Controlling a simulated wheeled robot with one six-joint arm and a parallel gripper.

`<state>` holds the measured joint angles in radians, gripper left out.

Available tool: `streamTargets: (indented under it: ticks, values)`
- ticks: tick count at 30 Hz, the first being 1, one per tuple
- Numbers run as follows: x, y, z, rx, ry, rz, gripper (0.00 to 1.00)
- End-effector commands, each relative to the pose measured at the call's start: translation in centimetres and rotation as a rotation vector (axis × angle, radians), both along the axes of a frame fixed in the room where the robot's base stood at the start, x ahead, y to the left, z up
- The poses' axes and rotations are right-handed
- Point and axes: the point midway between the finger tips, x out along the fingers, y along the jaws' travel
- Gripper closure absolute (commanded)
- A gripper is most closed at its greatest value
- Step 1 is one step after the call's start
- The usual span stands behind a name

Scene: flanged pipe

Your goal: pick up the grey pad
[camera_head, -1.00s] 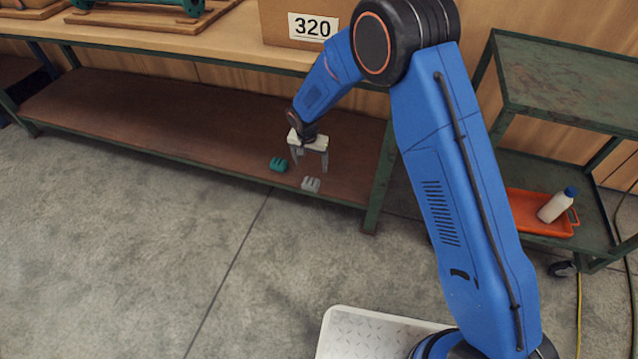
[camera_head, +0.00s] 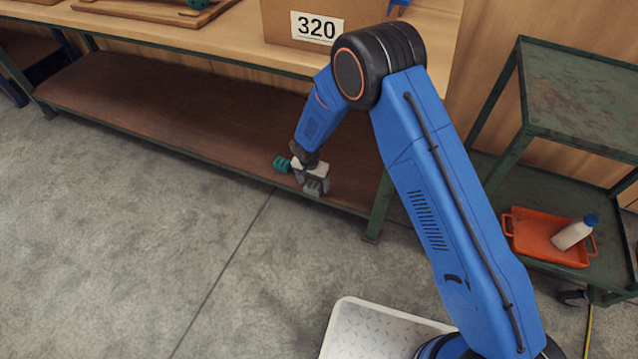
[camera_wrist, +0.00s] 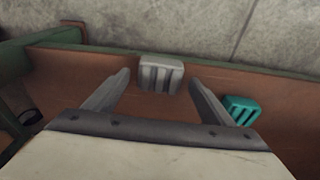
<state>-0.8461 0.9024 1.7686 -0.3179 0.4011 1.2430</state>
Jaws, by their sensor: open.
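The grey pad (camera_wrist: 160,73) is a small block with slots, lying on the brown lower shelf near its front edge. In the wrist view it sits ahead of my gripper (camera_wrist: 158,82), in line with the gap between the two fingers. The fingers are apart and nothing is held. In the head view my gripper (camera_head: 313,180) is low over the shelf and the pad (camera_head: 315,187) shows at the fingertips, partly hidden. I cannot tell whether the fingers touch it. A similar teal pad (camera_wrist: 241,109) lies to the right in the wrist view.
The teal pad (camera_head: 281,164) is close beside my gripper. The brown shelf (camera_head: 180,115) is under the bench top, with a green leg (camera_head: 378,210) to the right. A green cart (camera_head: 575,100) holds an orange tray (camera_head: 530,245) with a white bottle (camera_head: 573,234).

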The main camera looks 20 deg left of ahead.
Motion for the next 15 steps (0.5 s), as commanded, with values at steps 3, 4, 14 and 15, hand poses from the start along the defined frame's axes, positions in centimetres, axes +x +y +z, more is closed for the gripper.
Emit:
streamTargets:
  ticks: [3, 4, 14, 15]
  values:
    - [-0.72, 0.4, -1.27, -0.001, 0.001, 0.002, 0.23]
    - [-0.82, 0.48, -1.43, -0.001, 0.001, 0.002, 0.23]
    - [-0.92, 0.57, -1.69, 0.0, 0.0, 0.002, 0.33]
    - [-0.91, 0.56, -1.68, 0.0, 0.0, 0.002, 0.43]
